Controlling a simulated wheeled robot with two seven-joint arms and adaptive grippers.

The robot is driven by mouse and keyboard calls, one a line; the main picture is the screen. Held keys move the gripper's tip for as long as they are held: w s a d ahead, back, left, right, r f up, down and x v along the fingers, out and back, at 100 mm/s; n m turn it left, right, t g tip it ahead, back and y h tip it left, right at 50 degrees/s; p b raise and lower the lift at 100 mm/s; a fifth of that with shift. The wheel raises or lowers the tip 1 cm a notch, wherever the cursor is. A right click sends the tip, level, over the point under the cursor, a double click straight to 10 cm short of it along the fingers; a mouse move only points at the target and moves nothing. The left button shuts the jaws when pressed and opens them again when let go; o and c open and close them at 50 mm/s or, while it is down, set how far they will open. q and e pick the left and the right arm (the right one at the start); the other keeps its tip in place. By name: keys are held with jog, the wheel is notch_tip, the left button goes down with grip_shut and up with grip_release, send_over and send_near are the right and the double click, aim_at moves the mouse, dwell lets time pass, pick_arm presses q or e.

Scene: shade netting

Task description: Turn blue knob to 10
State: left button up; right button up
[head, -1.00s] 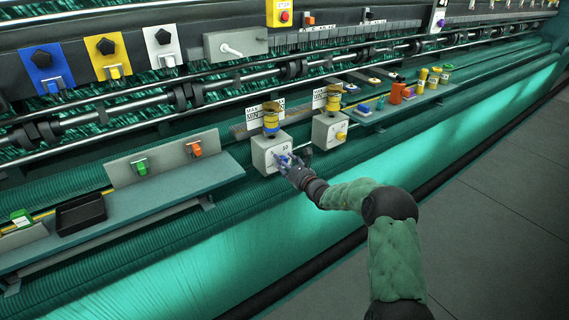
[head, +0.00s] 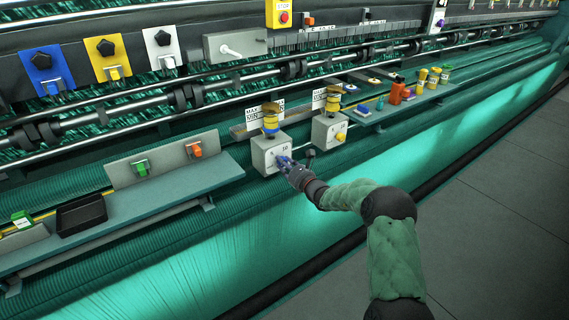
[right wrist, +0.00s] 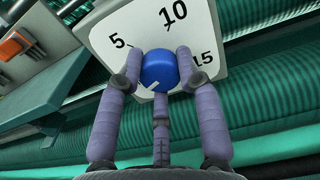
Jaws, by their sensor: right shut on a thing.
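The blue knob (right wrist: 158,68) sits on the pale face of a box (head: 262,158) printed with 5, 10 and 15. A short white mark shows at the knob's lower edge in the right wrist view, on the side away from the 10 (right wrist: 174,12). My right gripper (head: 286,163) is at the front of this box, shut on the knob. In the right wrist view its fingers (right wrist: 158,78) stand on both sides of the knob, with a third below it. The exact reading is unclear. My left gripper is not in view.
A second box with a yellow knob (head: 341,136) stands to the right. A grey shelf (head: 150,205) with a black tray (head: 81,215) and green and orange switches lies to the left. Small coloured items stand on a shelf at the right. Green netting hangs below.

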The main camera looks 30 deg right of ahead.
jog(key=m+p, duration=0.1)
jog(key=m, duration=0.1)
jog(key=r+m+p, duration=0.1)
jog(key=m, duration=0.1)
jog(key=shift+d, duration=0.15)
jog(key=m+p, duration=0.1)
jog(key=m, duration=0.3)
jog(key=shift+w+d+r+p, duration=0.1)
jog(key=shift+r+p, duration=0.1)
jog(key=shift+p, duration=0.2)
jog(key=m+p, duration=0.1)
jog(key=m, duration=0.2)
jog(key=shift+m+p, duration=0.3)
jog(key=shift+p, duration=0.1)
jog(key=m+p, duration=0.3)
jog(key=m, duration=0.4)
jog(key=shift+d+f, duration=0.15)
jog(key=m+p, duration=0.2)
jog(key=m, duration=0.4)
jog(key=m+p, duration=0.1)
jog(key=m, duration=0.1)
jog(key=m+p, duration=0.1)
jog(key=shift+f+m, duration=0.25)
jog(key=shift+m, duration=0.15)
jog(key=shift+f+m, duration=0.15)
jog(key=shift+m, duration=0.65)
jog(key=shift+f, duration=0.1)
